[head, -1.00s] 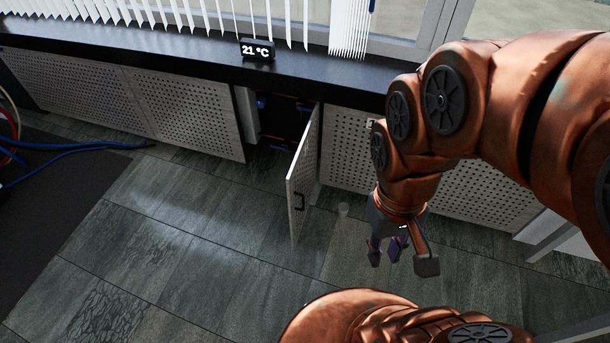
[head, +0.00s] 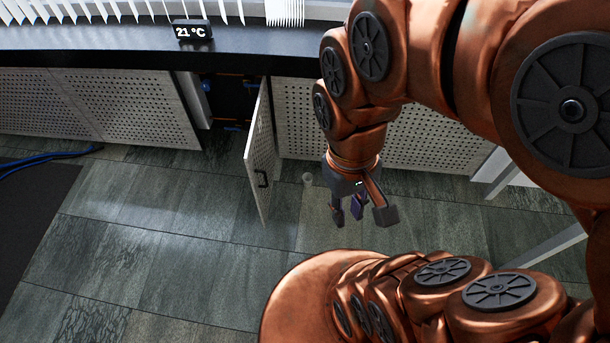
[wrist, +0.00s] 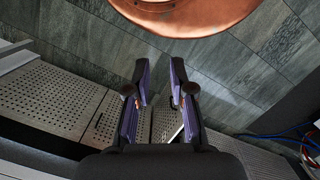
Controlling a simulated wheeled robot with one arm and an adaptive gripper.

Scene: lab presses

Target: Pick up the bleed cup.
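A small pale cup (head: 307,179), which looks like the bleed cup, stands on the floor by the cabinets, just right of the open cabinet door. My gripper (head: 361,212) hangs to the right of the cup and nearer to me, pointing down and apart from it. In the wrist view my gripper (wrist: 160,78) has its two fingers apart with nothing between them. I cannot make out the cup in the wrist view.
The perforated cabinet door (head: 262,150) stands open into the room, with a handle on its face. A black counter (head: 120,46) runs above the cabinets and bears a temperature display (head: 192,30). Blue hoses (head: 48,158) lie at the left. The tiled floor (head: 180,235) in the middle is clear.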

